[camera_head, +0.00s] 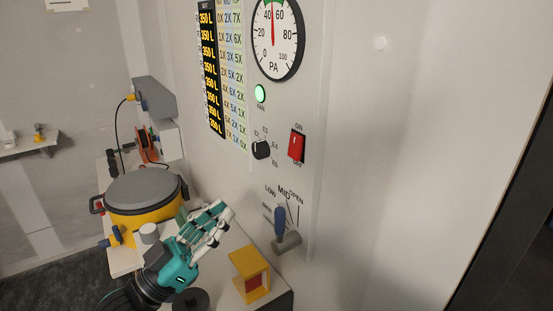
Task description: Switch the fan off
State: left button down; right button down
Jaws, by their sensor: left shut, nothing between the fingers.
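The fan switch (297,146) is a red rocker on the wall panel, with ON printed above it and OFF below. The green FAN lamp (260,94) is lit on the panel, up and left of the switch. My left gripper (226,213) is teal and grey, shut and empty. It is below and to the left of the switch, apart from it, over the bench. My right gripper is not in view.
A black rotary knob (261,150) sits left of the switch. A blue-handled lever (280,222) juts out below it. A yellow block-like holder (250,274) and a yellow pot with grey lid (143,190) stand on the bench. A round gauge (275,38) is above.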

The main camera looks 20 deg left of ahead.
aim_at(297, 139)
pick_arm(q)
jog(key=r, duration=0.1)
jog(key=s+r+h, duration=0.1)
jog(key=r+m+h, duration=0.1)
jog(key=shift+s, duration=0.25)
jog(key=p+x, duration=0.2)
jog(key=x, duration=0.2)
jog(key=w+f+p+x, duration=0.1)
jog(key=p+x, duration=0.1)
jog(key=x, duration=0.2)
jog(key=d+f+p+x, duration=0.1)
jog(key=p+x, duration=0.2)
jog(key=x, duration=0.1)
jog(key=shift+w+d, duration=0.15)
jog(key=shift+w, duration=0.3)
